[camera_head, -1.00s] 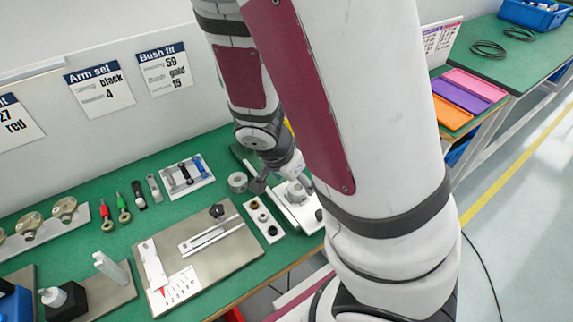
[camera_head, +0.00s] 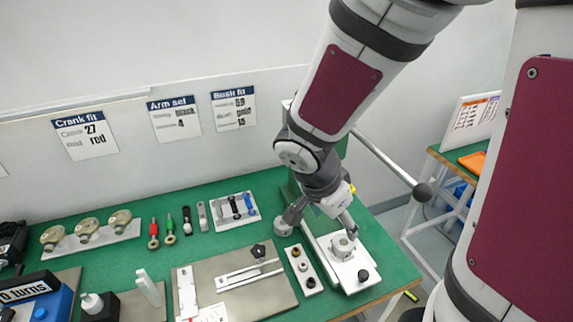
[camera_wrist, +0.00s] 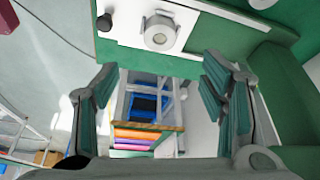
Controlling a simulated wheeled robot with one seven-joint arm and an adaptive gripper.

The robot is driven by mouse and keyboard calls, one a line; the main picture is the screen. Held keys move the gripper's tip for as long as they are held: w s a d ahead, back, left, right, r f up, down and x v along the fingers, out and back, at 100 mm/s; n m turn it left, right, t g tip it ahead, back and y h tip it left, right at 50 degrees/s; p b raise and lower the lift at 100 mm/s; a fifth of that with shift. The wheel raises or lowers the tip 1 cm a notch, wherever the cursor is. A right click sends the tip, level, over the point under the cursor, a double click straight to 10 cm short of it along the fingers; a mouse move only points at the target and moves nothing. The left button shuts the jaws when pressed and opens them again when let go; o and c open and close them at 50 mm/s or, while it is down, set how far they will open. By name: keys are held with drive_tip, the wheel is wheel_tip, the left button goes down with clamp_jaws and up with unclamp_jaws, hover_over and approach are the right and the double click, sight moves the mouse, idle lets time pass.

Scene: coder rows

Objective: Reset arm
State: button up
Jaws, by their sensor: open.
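My gripper (camera_head: 319,222) is open, with its two fingers spread wide apart. It hangs over the right end of the green workbench, just above and behind a white press base (camera_head: 358,270) with a round metal seat (camera_head: 342,245). In the wrist view my gripper (camera_wrist: 160,82) shows nothing between its fingers. The white base and metal seat (camera_wrist: 160,36) also show at the top there, beyond the fingertips. My arm rises from the gripper to the upper right. Whether a finger touches anything cannot be told.
A long lever with a dark ball knob (camera_head: 422,192) sticks out right of my wrist. A bush holder (camera_head: 303,270) and a grey plate fixture (camera_head: 235,283) lie left of the press. Tools and a crank rack (camera_head: 92,237) line the back. Another table (camera_head: 462,158) stands right.

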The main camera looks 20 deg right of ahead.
idle(0.3)
drive_tip(key=s+a+r+n+t+y+p, duration=0.1)
drive_tip(key=s+a+r+n+y, duration=0.1)
drive_tip(key=s+r+n, duration=0.4)
drive_tip(key=s+a+r+n+t+y+p, duration=0.1)
drive_tip(key=s+a+r+n+t+y, duration=0.1)
drive_tip(key=s+r+n, duration=0.4)
wheel_tip(320, 180, up, 6)
drive_tip(key=a+n, duration=0.1)
drive_tip(key=n, duration=0.2)
drive_tip(key=shift+a, duration=0.3)
